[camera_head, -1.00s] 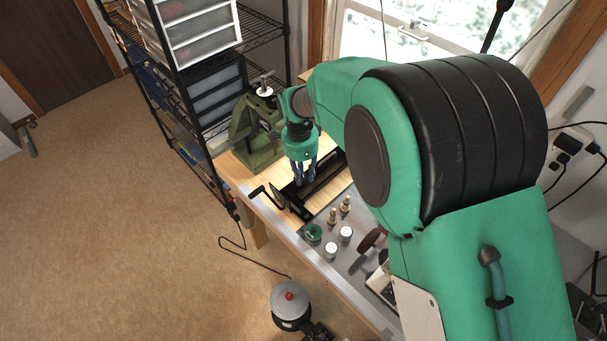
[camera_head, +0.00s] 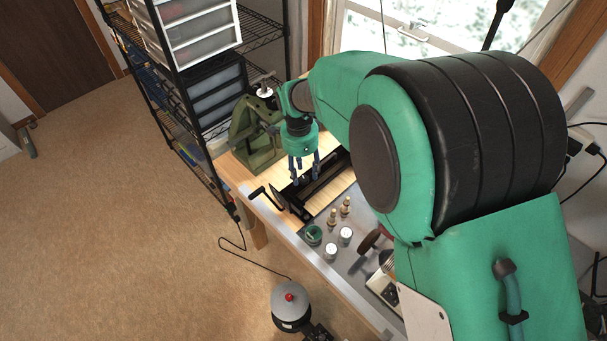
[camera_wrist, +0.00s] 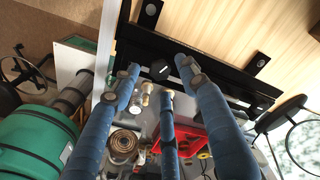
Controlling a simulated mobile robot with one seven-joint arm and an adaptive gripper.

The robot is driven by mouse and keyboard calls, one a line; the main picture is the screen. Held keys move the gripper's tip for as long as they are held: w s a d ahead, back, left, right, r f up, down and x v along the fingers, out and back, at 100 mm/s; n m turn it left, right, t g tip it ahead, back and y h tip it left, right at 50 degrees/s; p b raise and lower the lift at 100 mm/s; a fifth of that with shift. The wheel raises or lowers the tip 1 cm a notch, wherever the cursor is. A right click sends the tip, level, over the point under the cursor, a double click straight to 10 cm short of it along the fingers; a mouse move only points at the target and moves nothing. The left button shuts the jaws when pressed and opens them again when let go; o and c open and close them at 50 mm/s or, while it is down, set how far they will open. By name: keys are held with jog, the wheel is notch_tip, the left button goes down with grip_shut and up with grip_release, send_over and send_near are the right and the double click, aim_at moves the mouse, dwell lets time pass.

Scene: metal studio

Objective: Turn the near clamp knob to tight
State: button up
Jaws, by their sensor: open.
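A long black clamp fixture (camera_head: 326,178) with rails lies on the wooden bench top. In the wrist view its black bar (camera_wrist: 225,88) crosses the frame. A small dark knob (camera_wrist: 159,69) with a pale mark on its face shows on this bar, between my fingertips in the picture. In the head view the knob is too small to make out. My gripper (camera_head: 304,178) hangs over the fixture with its blue fingers spread and empty. The fingertips (camera_wrist: 158,82) appear around the knob in the wrist view; I cannot tell whether any finger touches it.
A green press (camera_head: 258,135) stands behind my gripper. A black crank handle (camera_head: 258,192) juts past the bench's front edge. Two brass pieces (camera_head: 338,212), white-topped jars (camera_head: 345,235) and a green-rimmed cup (camera_head: 313,234) stand on the grey mat to the right.

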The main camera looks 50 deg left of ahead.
aim_at(301, 178)
notch_tip(301, 178, up, 10)
jog(key=shift+s+a, duration=0.15)
jog(key=shift+a, duration=0.1)
jog(key=shift+f, duration=0.1)
dwell(0.4)
